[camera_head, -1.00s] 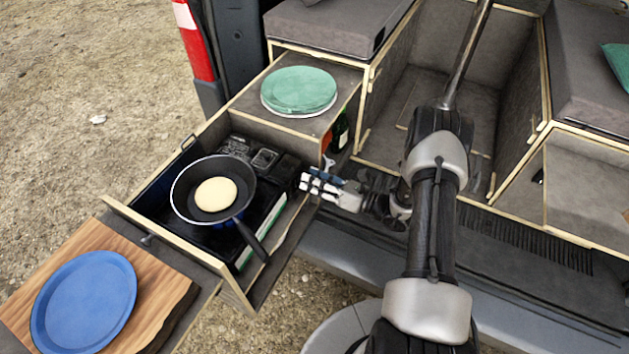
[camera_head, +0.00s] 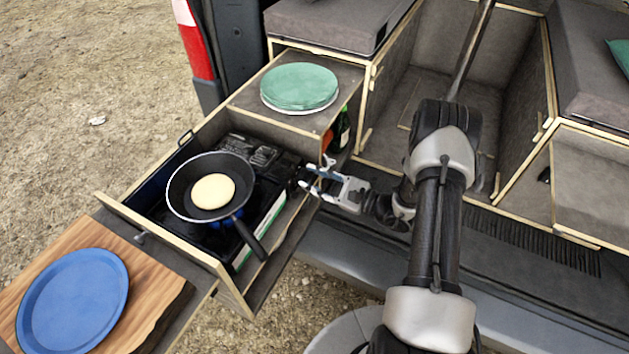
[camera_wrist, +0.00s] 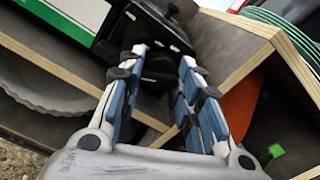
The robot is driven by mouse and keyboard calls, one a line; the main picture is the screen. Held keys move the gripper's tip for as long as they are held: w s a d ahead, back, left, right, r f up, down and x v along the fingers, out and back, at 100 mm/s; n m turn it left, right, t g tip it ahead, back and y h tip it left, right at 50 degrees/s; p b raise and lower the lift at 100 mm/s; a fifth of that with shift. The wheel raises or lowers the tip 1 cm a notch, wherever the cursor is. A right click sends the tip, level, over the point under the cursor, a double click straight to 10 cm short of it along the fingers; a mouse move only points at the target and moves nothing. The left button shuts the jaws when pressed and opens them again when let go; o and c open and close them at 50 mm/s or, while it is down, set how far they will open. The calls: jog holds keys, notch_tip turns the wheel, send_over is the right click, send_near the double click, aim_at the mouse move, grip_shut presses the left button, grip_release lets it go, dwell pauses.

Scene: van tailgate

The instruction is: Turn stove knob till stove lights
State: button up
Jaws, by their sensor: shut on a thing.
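The stove (camera_head: 262,210) sits in the pulled-out drawer, with a dark frying pan (camera_head: 180,190) on it holding a pale round pancake (camera_head: 213,191). A blue patch shows beneath the pan's near side; I cannot tell for sure whether it is flame. My gripper (camera_head: 305,180) reaches the stove's right end from the right. In the wrist view my gripper (camera_wrist: 162,60) has its blue-padded fingers shut on the black stove knob (camera_wrist: 160,68), one on each side. The fingers partly hide the knob, and its marking cannot be read.
Wooden drawer walls (camera_head: 165,242) surround the stove closely. A green plate stack (camera_head: 299,86) stands on the cabinet above, with a bottle (camera_head: 343,127) in the compartment below. A blue plate (camera_head: 72,300) lies on a wooden board (camera_head: 160,290) at the left.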

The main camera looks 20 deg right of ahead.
jog(key=shift+n, duration=0.6)
jog(key=o, duration=1)
jog(key=shift+o, duration=0.2)
jog(key=v, duration=1.2)
jog(key=shift+a, duration=0.1)
